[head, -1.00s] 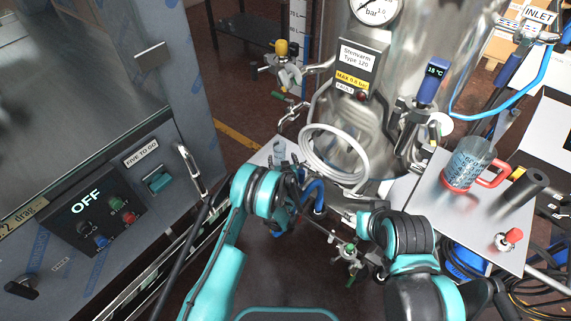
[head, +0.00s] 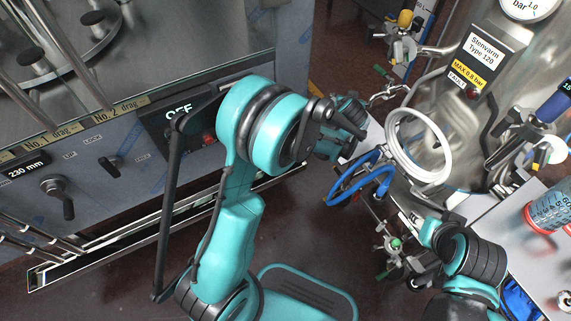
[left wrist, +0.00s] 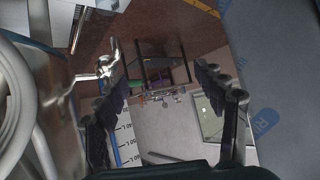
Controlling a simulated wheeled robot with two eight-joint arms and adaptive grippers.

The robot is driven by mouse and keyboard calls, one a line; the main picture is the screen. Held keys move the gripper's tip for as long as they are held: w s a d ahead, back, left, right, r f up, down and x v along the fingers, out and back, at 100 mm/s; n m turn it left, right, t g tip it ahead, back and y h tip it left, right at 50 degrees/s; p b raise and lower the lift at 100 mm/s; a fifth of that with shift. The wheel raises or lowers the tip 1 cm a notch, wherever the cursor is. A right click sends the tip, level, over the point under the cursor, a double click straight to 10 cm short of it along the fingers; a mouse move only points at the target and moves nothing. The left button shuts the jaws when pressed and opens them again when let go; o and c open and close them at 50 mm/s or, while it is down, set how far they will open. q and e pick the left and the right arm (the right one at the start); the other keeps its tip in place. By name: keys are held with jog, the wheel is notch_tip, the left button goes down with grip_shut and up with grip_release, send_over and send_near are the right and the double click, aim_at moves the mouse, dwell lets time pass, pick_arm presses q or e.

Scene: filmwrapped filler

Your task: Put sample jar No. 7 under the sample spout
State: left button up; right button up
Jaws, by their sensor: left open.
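I cannot make out sample jar No. 7 in either current view; my left arm covers the shelf area beside the tank in the head view. My left gripper (left wrist: 157,68) is open in the left wrist view, with nothing between its fingers. A valve with a yellow knob (head: 404,19) sits left of the tank, and a green-knobbed fitting (head: 395,244) is low near the floor. I cannot tell which fitting is the sample spout.
The steel cabinet (head: 95,190) with switches fills the left. The steel tank (head: 480,110) carries a coiled white hose (head: 444,160); blue hoses (head: 350,190) hang beside my left wrist. A red-based measuring jug (head: 548,213) stands on the right table (head: 510,235).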

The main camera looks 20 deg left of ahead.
pick_arm(q)
jog(key=s+a+r+g, duration=0.1)
jog(key=s+a+r, duration=0.3)
jog(key=s, duration=0.6)
jog(key=s+a+r+g, duration=0.1)
jog(key=s+a+r, duration=0.1)
jog(key=s+r, duration=0.55)
jog(key=s+f+g+h, duration=0.1)
jog(key=s+f, duration=0.1)
jog(key=s, duration=0.7)
jog(key=s+f+m+h, duration=0.1)
jog(key=s+f, duration=0.1)
jog(key=s, duration=0.8)
jog(key=shift+f+m+g, duration=0.15)
jog(key=shift+m+g, duration=0.15)
jog(key=shift+g, duration=0.1)
